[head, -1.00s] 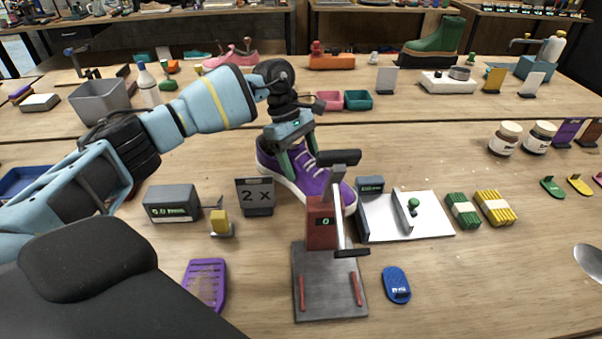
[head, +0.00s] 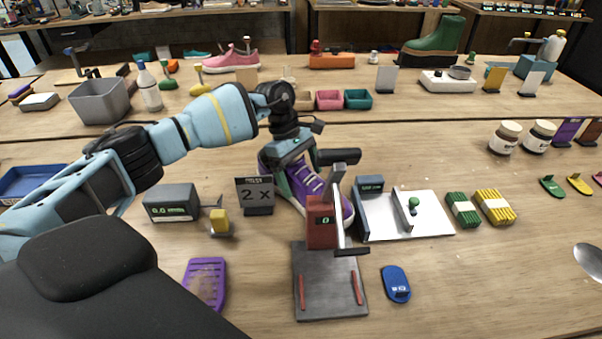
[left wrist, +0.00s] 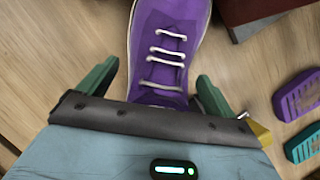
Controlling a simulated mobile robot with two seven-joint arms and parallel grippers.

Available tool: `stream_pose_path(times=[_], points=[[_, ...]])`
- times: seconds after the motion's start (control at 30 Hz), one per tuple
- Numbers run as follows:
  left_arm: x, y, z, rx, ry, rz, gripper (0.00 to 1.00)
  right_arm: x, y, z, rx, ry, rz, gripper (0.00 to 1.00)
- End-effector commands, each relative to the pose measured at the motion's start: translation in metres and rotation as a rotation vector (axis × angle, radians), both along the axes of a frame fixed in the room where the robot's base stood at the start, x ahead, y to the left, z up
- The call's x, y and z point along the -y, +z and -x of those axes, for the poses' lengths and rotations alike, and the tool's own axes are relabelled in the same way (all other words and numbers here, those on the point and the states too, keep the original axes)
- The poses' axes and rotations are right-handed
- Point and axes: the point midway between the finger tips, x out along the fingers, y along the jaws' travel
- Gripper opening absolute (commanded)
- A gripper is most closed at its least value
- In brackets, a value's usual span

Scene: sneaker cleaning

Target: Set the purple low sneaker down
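The purple low sneaker (head: 308,187) has white laces and a white sole. It stands at mid-table behind the red block device (head: 321,222), which hides part of its toe. In the left wrist view the sneaker (left wrist: 170,45) lies between the two green fingers. My left gripper (head: 287,180) is over its heel end, pointing down. Its fingers (left wrist: 157,85) are spread, with bare wood showing between the left finger and the shoe. The sole appears to rest on the wood. My right gripper is not in view.
A "2 x" sign (head: 255,195) and a grey display box (head: 171,203) stand left of the sneaker. A white board (head: 430,222) with a blue-grey box is close on the right. A purple slotted piece (head: 205,284) lies in front. Bare wood lies behind right.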

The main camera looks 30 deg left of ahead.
Motion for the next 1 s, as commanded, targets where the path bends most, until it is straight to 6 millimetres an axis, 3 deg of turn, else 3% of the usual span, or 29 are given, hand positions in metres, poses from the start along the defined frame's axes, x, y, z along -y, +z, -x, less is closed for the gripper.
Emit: stream_pose_path(times=[0.37, 0.8, 1.0], points=[[-0.004, 0.011, -0.001, 0.002, 0.001, 0.0, 0.91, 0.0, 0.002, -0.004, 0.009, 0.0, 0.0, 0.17], [-0.035, 0.086, -0.005, 0.002, 0.001, 0.0, 0.91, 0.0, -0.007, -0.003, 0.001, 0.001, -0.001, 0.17], [-0.044, 0.107, -0.006, 0.0, 0.0, 0.0, 0.91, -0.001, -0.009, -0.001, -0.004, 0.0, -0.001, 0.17]])
